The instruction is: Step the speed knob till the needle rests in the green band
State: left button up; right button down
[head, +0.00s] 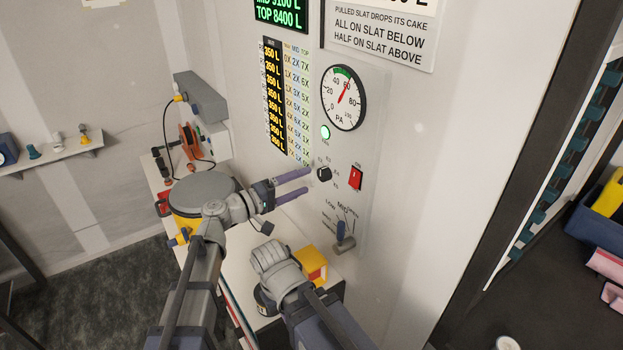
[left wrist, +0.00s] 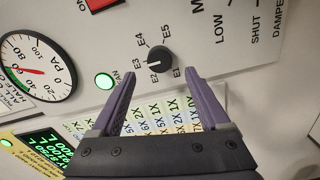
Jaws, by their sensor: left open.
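The black speed knob (head: 323,174) sits on the wall panel, ringed by E1 to E5 labels. It also shows in the left wrist view (left wrist: 159,59); I cannot tell its exact step. My left gripper (head: 304,182) is open and empty, its purple fingers pointing at the panel just short of the knob. In the left wrist view the fingertips (left wrist: 159,78) lie either side of and below the knob, apart from it. The round PA gauge (head: 343,98) has a red needle pointing near 60, towards the right part of the green band (head: 343,73). The gauge is partly cut off in the left wrist view (left wrist: 38,72).
A lit green lamp (head: 325,132) is under the gauge. A red switch (head: 356,178) is right of the knob, and a damper lever (head: 343,240) is below. A narrow bench with a grey round lid (head: 202,193) and a yellow block (head: 312,264) stands below the panel.

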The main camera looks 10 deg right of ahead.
pick_arm(q)
jog(key=shift+v, duration=1.4)
jog(key=s+a+f+m+g+y, duration=0.1)
jog(key=s+a+f+g+y, duration=0.1)
jog(key=s+a+f+y, duration=0.45)
jog(key=s+a+f+m+g+y, duration=0.15)
jog(key=a+f, duration=0.25)
jog(key=f, duration=0.5)
jog(key=s+a+f+g+y, duration=0.1)
jog(key=s+a+f+y, duration=0.3)
jog(key=a, duration=0.5)
jog(key=s+a+f+g+y, duration=0.1)
jog(key=s+a+f+y, duration=0.3)
jog(key=a, duration=0.5)
jog(key=s+d+f+m+y+b, duration=0.2)
jog(key=s+d+b, duration=0.3)
jog(key=d, duration=0.6)
jog(key=shift+s+f+m+g, duration=0.3)
jog(key=shift+f+m+g, duration=0.2)
jog(key=shift+f, duration=0.2)
jog(key=shift+c, duration=0.4)
